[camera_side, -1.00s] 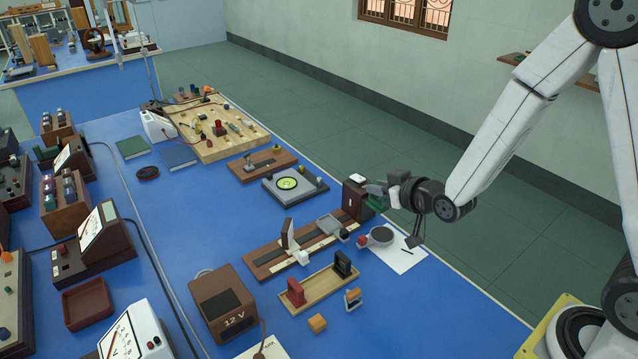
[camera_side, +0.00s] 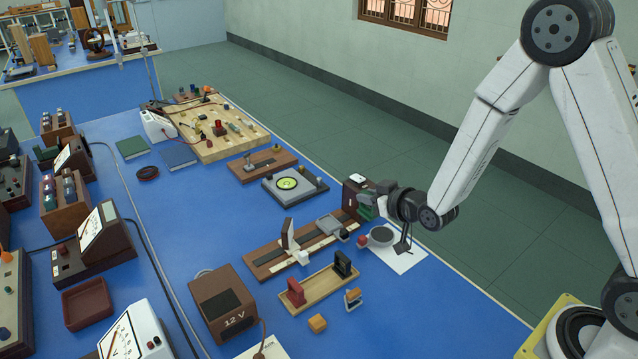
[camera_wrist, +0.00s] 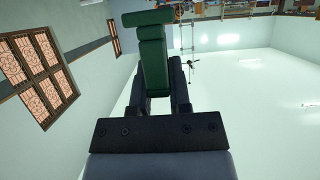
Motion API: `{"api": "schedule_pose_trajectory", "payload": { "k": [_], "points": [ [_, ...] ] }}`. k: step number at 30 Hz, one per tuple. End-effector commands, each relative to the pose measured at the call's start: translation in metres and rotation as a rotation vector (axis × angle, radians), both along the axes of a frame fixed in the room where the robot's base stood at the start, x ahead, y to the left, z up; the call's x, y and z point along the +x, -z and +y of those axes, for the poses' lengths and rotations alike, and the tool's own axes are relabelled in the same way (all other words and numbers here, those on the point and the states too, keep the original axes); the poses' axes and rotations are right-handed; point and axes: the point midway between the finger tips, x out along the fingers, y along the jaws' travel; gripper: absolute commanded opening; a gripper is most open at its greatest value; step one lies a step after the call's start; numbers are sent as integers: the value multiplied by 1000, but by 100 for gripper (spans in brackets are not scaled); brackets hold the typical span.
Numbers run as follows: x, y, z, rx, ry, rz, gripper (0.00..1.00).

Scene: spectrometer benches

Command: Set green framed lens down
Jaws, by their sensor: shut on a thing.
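The green framed lens (camera_wrist: 153,65) is between the fingers of my gripper (camera_wrist: 160,90) in the wrist view, where its green frame stands up from the jaws. In the side view my gripper (camera_side: 370,197) is shut on the green piece (camera_side: 366,211), low at the right end of the dark optical bench (camera_side: 270,263), beside the upright dark brown block (camera_side: 352,190). My wrist hides part of the lens, and I cannot tell whether it touches anything beneath it.
A wooden tray (camera_side: 318,292) holds a red framed piece (camera_side: 296,292) and a black one (camera_side: 343,264). A white upright holder (camera_side: 289,237) stands on the bench.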

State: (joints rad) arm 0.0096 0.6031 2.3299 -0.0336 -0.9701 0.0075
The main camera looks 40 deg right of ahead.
Motion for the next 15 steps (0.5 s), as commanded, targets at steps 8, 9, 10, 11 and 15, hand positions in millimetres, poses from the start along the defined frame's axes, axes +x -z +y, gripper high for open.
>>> {"api": "schedule_pose_trajectory", "payload": {
  "k": [8,9,10,11,15],
  "points": [
    [29,13,0,0,0,-1,0],
    [34,16,0,0,0,1,0],
    [38,18,0,0,0,1,0],
    [42,19,0,0,0,0,0],
    [61,28,0,0,0,1,0]
  ]
}}
